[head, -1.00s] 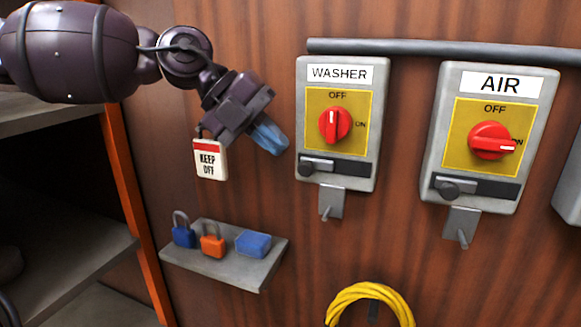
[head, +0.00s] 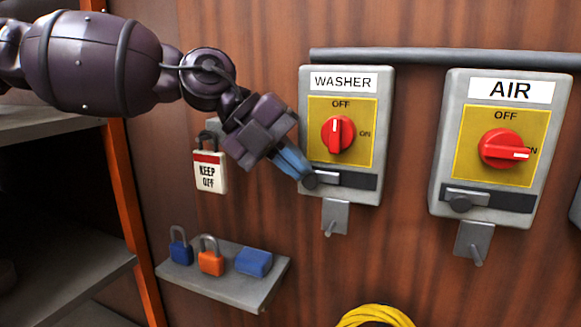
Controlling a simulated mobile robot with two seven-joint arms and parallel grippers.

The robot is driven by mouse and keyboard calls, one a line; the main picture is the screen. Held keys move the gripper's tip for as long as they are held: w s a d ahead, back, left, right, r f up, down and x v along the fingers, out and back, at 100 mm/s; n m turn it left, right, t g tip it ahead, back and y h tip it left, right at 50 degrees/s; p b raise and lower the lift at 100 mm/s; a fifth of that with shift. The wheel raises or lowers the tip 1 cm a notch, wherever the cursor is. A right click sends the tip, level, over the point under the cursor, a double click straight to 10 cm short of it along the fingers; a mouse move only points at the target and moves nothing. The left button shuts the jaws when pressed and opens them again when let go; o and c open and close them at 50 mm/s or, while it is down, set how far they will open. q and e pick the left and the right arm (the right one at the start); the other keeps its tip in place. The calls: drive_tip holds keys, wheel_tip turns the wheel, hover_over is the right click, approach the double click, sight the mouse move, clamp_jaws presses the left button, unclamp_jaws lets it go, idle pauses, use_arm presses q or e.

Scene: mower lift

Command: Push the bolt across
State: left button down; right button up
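The grey WASHER box (head: 309,86) has a red knob (head: 338,134) with its pointer upright at OFF. Its bolt (head: 312,180) is a small grey slide with a round knob at the left end of a dark slot (head: 360,181). My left gripper (head: 303,177) is at the bolt's left end, its blue fingertips touching or very close to the knob. I cannot tell whether the fingers are open or shut. The AIR box (head: 455,90) has its red knob (head: 505,149) pointing to ON, and its bolt (head: 461,201) is at the left. My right gripper is not in view.
A small shelf (head: 222,284) holds a blue padlock (head: 181,251), an orange padlock (head: 210,262) and a blue block (head: 254,262). A yellow coil (head: 375,315) hangs below. A pipe (head: 440,58) runs above the boxes.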

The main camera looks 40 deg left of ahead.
use_arm(q)
drive_tip(key=shift+w+d+f+b, duration=0.15)
drive_tip(key=shift+d+b, duration=0.1)
drive_tip(key=shift+d, duration=0.1)
drive_tip(key=shift+w+d+f+b, duration=0.1)
drive_tip(key=shift+d+f+b, duration=0.05)
drive_tip(key=shift+d+b, duration=0.15)
drive_tip(key=p+v, duration=0.9)
drive_tip(key=v, duration=0.5)
drive_tip(key=shift+r, duration=0.2)
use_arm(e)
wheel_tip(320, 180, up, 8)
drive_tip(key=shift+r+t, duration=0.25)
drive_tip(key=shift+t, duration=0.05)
